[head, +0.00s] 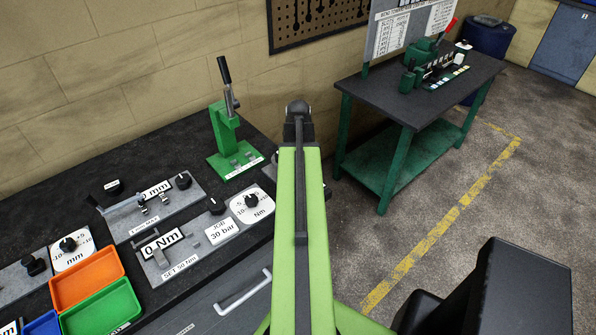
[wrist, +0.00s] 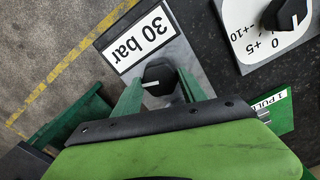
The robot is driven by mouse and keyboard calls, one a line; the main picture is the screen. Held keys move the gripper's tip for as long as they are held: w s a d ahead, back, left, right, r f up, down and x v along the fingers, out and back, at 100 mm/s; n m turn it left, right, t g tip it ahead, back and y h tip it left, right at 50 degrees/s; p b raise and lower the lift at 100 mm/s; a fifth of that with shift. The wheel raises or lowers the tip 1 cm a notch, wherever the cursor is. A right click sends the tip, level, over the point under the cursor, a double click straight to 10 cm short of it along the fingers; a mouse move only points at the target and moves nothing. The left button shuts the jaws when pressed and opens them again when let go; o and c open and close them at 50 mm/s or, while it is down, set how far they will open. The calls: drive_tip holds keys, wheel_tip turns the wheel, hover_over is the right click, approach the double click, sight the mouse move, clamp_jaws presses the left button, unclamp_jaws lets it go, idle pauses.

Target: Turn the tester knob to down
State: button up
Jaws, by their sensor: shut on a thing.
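The tester knob (wrist: 158,74) is a black knob with a white pointer line, on a grey plate beside a white "30 bar" label (wrist: 138,45) in the wrist view. The pointer line lies roughly across the picture, its end toward the left. My gripper (wrist: 160,80) has its two green fingers on either side of the knob and is shut on it. The lower part of the knob is partly hidden by the gripper. In the head view my green arm covers the gripper and this knob.
A dial plate with another black knob (wrist: 287,13) is close by at the upper right in the wrist view. The head view shows a green press (head: 229,130), orange (head: 86,280) and green (head: 102,310) trays, and a green-legged table (head: 405,105) across open floor.

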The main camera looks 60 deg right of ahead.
drive_tip(key=n, duration=0.6)
drive_tip(key=shift+n, duration=0.3)
drive_tip(key=n, duration=0.6)
idle(0.4)
drive_tip(key=o, duration=1.1)
wheel_tip(320, 180, up, 17)
drive_tip(key=p, duration=1.7)
drive_tip(key=shift+r, duration=0.15)
